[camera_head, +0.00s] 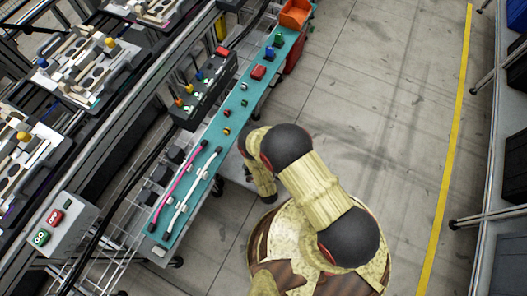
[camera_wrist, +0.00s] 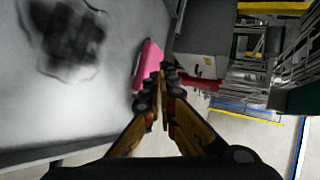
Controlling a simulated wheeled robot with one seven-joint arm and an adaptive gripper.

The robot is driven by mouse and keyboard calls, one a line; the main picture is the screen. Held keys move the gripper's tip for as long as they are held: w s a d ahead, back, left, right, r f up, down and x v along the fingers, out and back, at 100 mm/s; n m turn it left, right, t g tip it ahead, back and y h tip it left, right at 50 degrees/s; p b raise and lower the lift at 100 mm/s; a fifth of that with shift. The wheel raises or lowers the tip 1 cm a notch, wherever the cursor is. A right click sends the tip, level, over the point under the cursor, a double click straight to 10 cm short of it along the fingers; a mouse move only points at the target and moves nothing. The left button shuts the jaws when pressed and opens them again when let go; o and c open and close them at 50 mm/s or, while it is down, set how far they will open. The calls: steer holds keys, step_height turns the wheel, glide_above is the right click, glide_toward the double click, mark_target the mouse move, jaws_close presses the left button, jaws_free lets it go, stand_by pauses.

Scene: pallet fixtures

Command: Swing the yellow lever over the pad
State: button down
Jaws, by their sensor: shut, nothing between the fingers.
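In the head view, a dark fixture box (camera_head: 207,88) carries several small levers with coloured knobs. Yellow knobs also stand on the pallets at the left, one at the upper left (camera_head: 110,42) and one lower down (camera_head: 23,137). I cannot tell which one is the task's lever, and I cannot make out its pad. In the wrist view, my gripper (camera_wrist: 163,70) is shut and empty, with its fingertips close beside a pink block (camera_wrist: 149,63). I cannot tell whether they touch it. My gripper is not clear in the head view.
A narrow teal bench (camera_head: 233,119) holds small coloured blocks and pink and white cables. An orange bin (camera_head: 295,14) is at its far end. A control box (camera_head: 58,220) with red and green buttons stands lower left. Open floor (camera_head: 385,90) lies to the right.

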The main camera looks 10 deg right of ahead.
steer(key=shift+s+a+r+p, duration=0.25)
steer(key=shift+s+a+r, duration=0.25)
steer(key=shift+s, duration=0.25)
steer(key=shift+s+a+r+p, duration=0.25)
steer(key=shift+s+a+r, duration=0.2)
steer(key=shift+s, duration=0.25)
